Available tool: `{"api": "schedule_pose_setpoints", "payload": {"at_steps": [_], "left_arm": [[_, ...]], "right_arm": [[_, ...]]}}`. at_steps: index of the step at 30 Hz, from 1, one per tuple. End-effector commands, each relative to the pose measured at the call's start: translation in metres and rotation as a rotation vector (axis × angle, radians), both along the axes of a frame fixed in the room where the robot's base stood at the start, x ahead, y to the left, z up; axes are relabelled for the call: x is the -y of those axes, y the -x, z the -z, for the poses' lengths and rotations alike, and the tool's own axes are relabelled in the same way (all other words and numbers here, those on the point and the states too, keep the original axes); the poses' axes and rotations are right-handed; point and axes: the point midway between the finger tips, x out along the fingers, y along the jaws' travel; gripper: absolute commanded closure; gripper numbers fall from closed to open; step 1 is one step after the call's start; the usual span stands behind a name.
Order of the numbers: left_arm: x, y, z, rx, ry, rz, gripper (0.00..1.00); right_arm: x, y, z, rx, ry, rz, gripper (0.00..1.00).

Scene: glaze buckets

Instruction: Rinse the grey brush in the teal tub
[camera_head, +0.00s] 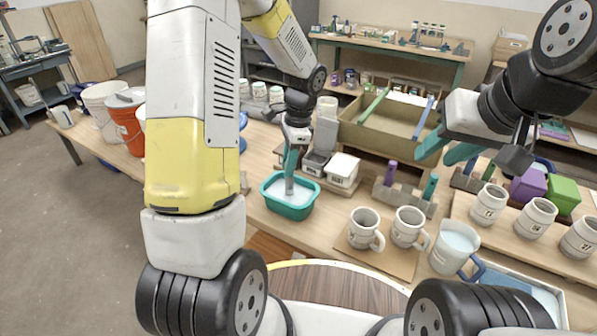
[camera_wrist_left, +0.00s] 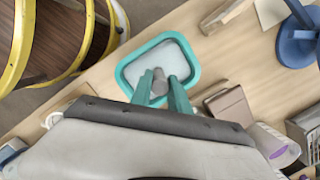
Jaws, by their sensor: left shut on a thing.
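The teal tub (camera_head: 288,210) stands on the workbench and holds a pale liquid. It also shows in the left wrist view (camera_wrist_left: 122,72). My left gripper (camera_head: 291,160) is above the tub, pointing down, with its teal fingers shut on the grey brush (camera_head: 289,184). The brush is upright, and its lower end reaches down into the tub at the liquid. Its grey end shows between the fingers in the left wrist view (camera_wrist_left: 159,82). The brush tip is hidden. My right gripper (camera_head: 448,150) is over the right part of the bench, its teal fingers apart and empty.
Small containers (camera_head: 342,169) stand right of the tub. A cardboard box (camera_head: 370,136) is behind. Mugs (camera_head: 364,228) stand in front on the right, with a jug (camera_head: 455,247) beside them. An orange bucket (camera_head: 127,122) is at the left.

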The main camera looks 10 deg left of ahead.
Motion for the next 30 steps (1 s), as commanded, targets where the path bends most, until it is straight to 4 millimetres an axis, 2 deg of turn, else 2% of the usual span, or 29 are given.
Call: {"api": "schedule_pose_setpoints", "payload": {"at_steps": [15,30], "left_arm": [[0.000,0.000,-0.050,0.001,0.000,0.000,1.00],[0.000,0.000,-0.053,0.000,0.000,0.000,1.00]], "right_arm": [[0.000,0.000,0.000,0.000,0.000,0.000,0.64],[0.000,0.000,0.000,0.000,0.000,0.000,0.64]]}}
